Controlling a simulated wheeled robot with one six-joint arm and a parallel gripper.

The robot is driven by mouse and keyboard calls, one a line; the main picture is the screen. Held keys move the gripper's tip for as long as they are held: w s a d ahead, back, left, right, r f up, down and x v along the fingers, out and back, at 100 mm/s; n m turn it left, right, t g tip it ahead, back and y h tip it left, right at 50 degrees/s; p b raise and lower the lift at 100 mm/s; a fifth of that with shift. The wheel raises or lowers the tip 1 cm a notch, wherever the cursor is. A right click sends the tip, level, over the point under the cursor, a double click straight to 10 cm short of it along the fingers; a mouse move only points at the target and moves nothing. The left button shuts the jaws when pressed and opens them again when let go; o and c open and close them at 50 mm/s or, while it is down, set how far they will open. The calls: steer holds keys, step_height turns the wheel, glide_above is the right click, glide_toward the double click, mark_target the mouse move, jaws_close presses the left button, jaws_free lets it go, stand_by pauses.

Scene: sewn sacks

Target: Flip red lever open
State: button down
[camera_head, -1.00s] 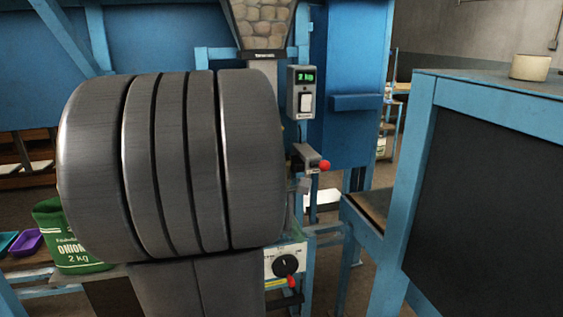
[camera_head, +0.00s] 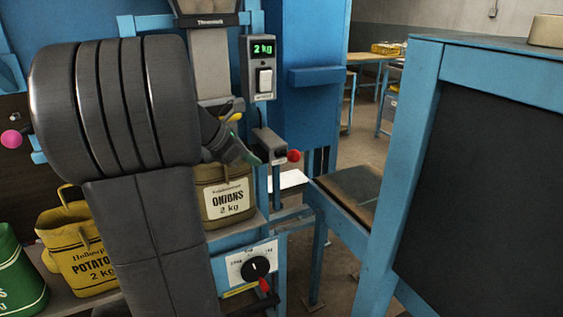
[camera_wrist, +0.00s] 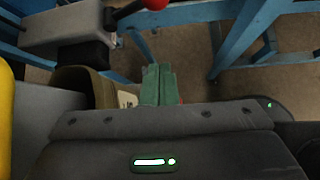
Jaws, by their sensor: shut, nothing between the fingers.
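A lever with a red ball knob (camera_head: 293,155) sticks out from a small grey box (camera_head: 268,146) below the scale display. In the wrist view the red knob (camera_wrist: 154,3) is at the top edge, on a dark rod from the grey box (camera_wrist: 70,24). My gripper (camera_head: 252,158) is just left of the box in the head view, with its green fingertips close to it; I cannot tell if they touch. In the wrist view its green fingers (camera_wrist: 158,84) are together and empty, below and apart from the knob. A second red handle (camera_head: 264,285) sits at the dial.
A brown onions sack (camera_head: 225,199) stands under the chute, behind my gripper. A yellow potatoes sack (camera_head: 82,250) and a green sack (camera_head: 18,275) stand at left. A blue-framed dark panel (camera_head: 480,170) fills the right.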

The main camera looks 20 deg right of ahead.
mark_target(282, 155)
steer(key=w+d+f, duration=0.1)
steer(key=d+f, duration=0.2)
steer(key=d, duration=0.5)
steer(key=shift+d+f, duration=0.2)
steer(key=shift+d, duration=0.2)
steer(key=shift+p, duration=0.3)
steer(key=r+p, duration=0.1)
steer(key=p, duration=0.3)
steer(key=w+r+g+p, duration=0.1)
steer(key=r+p, duration=0.1)
steer(key=p, duration=0.1)
steer(key=shift+w+n+p, duration=0.15)
steer(key=shift+n+p, duration=0.15)
steer(key=shift+p, duration=0.1)
steer(key=shift+f, duration=0.1)
